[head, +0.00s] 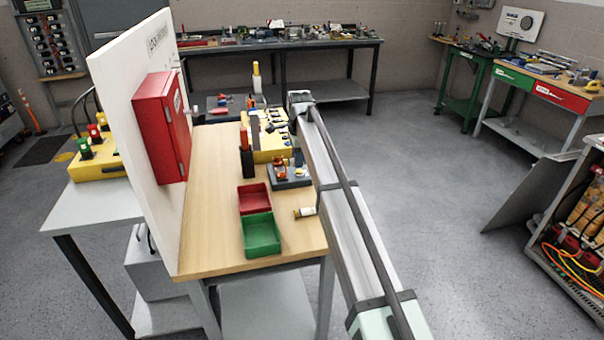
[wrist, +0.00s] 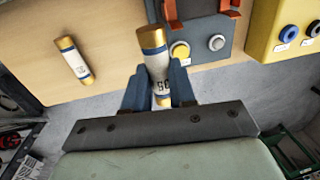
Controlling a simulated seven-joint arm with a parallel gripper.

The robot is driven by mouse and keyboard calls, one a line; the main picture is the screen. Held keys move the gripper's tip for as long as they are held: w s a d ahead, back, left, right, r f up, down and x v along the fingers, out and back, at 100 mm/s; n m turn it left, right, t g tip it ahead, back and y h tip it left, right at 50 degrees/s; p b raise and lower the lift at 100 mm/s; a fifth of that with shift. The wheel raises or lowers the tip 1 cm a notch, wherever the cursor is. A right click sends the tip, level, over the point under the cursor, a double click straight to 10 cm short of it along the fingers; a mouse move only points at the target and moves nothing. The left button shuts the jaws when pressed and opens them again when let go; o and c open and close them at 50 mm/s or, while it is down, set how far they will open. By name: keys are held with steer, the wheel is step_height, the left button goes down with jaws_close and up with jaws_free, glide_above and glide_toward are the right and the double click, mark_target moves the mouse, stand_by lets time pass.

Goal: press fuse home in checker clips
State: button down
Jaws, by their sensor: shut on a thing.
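My gripper (wrist: 160,85) is shut on a fuse (wrist: 157,67) with gold caps and a white label, its blue fingers on either side of the body. In the wrist view the checker (wrist: 205,50) is a dark grey block with orange clips (wrist: 222,22), a yellow button and a pale button. The held fuse overlaps the checker's left edge in that view; it looks apart from the clips. The checker also shows in the head view (head: 292,183), partly behind my arm. The held fuse is not clear there.
A second fuse lies on the bench (head: 305,212), left in the wrist view (wrist: 72,60). A red bin (head: 254,197) and green bin (head: 259,236) stand left of it. A yellow box (wrist: 286,35) adjoins the checker. A white panel with a red cabinet (head: 163,127) borders the bench.

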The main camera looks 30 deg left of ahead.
steer(key=w+a+r+n+g, duration=0.1)
steer(key=a+n, duration=0.3)
steer(key=n, duration=0.5)
steer(key=w+a+r+n+g+y, duration=0.1)
steer(key=a+r+n+g, duration=0.1)
steer(key=n, duration=0.7)
steer(key=a+r, duration=0.1)
steer(key=a, duration=0.1)
steer(key=shift+w+a+g, duration=0.15)
steer(key=shift+a+g, duration=0.15)
steer(key=shift+a, duration=0.05)
steer(key=shift+r, duration=0.15)
steer(key=shift+f, duration=3.05)
steer(key=shift+f, duration=1.85)
steer(key=c, duration=0.8)
jaws_free()
steer(key=shift+c, duration=0.2)
